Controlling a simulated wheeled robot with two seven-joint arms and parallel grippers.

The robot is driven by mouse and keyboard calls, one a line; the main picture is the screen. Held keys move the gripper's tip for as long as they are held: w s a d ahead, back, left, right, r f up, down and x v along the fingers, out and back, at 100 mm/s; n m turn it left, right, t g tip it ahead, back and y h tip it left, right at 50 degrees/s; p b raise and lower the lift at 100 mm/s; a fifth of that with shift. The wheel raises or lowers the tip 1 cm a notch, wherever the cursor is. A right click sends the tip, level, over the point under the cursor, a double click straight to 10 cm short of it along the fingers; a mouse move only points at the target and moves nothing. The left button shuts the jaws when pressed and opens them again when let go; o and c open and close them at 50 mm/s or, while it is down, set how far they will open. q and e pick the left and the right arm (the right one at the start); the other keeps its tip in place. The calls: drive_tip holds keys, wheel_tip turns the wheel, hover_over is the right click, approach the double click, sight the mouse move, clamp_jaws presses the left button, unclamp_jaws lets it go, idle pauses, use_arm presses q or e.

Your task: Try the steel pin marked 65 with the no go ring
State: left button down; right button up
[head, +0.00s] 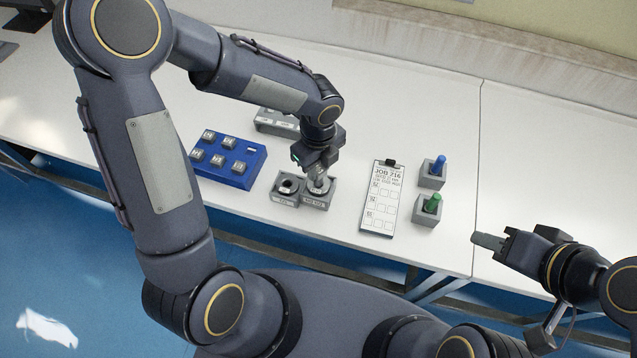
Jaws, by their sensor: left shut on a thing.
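My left gripper (317,168) is shut on a short steel pin (319,179), held upright at the right-hand grey ring block (326,204), whose front label seems to read NO GO. The pin's lower end meets the ring there; I cannot tell whether it is in the bore or just above it. The number on the pin cannot be read. The other ring block (284,198), with a dark open bore, stands directly to the left. My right gripper (488,241) is off to the right near the table's front edge; its finger opening is unclear.
A blue tray (233,179) with several marked steel pieces lies to the left. A grey block (275,122) stands behind, partly hidden.

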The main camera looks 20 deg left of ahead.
use_arm(q)
drive_tip(key=shift+r, duration=0.1)
drive_tip(key=shift+r+p, duration=1.75)
drive_tip(key=shift+r, duration=0.2)
